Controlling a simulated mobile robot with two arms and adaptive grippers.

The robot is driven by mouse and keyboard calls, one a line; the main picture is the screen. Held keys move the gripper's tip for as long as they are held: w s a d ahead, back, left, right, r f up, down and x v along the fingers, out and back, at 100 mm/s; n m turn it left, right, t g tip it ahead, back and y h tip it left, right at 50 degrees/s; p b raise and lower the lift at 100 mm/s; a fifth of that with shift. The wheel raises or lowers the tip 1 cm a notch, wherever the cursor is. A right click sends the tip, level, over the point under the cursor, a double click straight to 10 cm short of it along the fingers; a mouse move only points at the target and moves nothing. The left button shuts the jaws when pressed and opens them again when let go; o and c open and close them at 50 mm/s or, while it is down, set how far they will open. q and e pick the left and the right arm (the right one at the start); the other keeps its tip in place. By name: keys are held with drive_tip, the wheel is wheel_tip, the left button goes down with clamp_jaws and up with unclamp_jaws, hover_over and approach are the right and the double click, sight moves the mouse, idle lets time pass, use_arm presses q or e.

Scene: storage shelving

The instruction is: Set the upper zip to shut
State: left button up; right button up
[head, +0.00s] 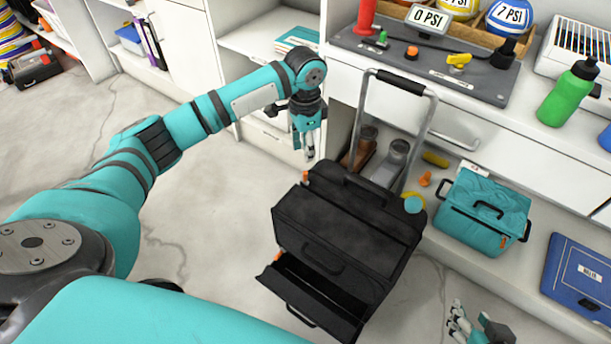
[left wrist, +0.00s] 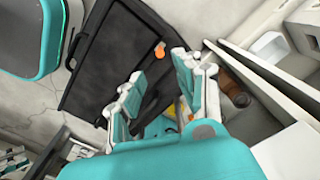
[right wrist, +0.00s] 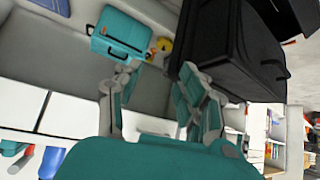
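A black wheeled case (head: 350,225) stands on the floor with its pull handle raised. An orange zip pull (head: 306,177) is at the upper left corner of its top; an orange pull (left wrist: 160,50) also shows in the left wrist view, between and beyond the fingertips. A second orange pull (head: 278,254) is lower, beside a front compartment (head: 310,292) that hangs open. The top looks flat; I cannot tell how far its zip is closed. My left gripper (head: 309,154) is open and empty, just above the upper pull. My right gripper (head: 458,318) is open and empty, right of the case.
A teal bag (head: 482,212) and a blue case (head: 580,275) rest on the low shelf to the right. A grey panel (head: 430,60) lies on the counter above. The floor left of the case is clear.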

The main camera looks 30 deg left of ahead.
sight(305, 172)
use_arm(q)
wheel_tip(305, 172, down, 5)
drive_tip(key=shift+f+b, duration=0.15)
drive_tip(key=shift+b, duration=0.6)
wheel_tip(305, 172, down, 4)
drive_tip(key=shift+f+b, duration=0.25)
drive_tip(key=shift+b, duration=0.55)
drive_tip(key=shift+f, duration=0.3)
use_arm(e)
drive_tip(key=w+a+r+t+y, duration=0.1)
drive_tip(key=w+a+r+t, duration=0.1)
drive_tip(key=r, duration=0.4)
drive_tip(key=w+a+r+t+y, duration=0.2)
drive_tip(key=w+r+t, duration=0.3)
drive_tip(key=r+t, duration=0.2)
drive_tip(key=shift+w+n+t, duration=0.25)
drive_tip(key=shift+n+t, duration=0.05)
drive_tip(key=shift+r, duration=0.1)
use_arm(q)
clamp_jaws()
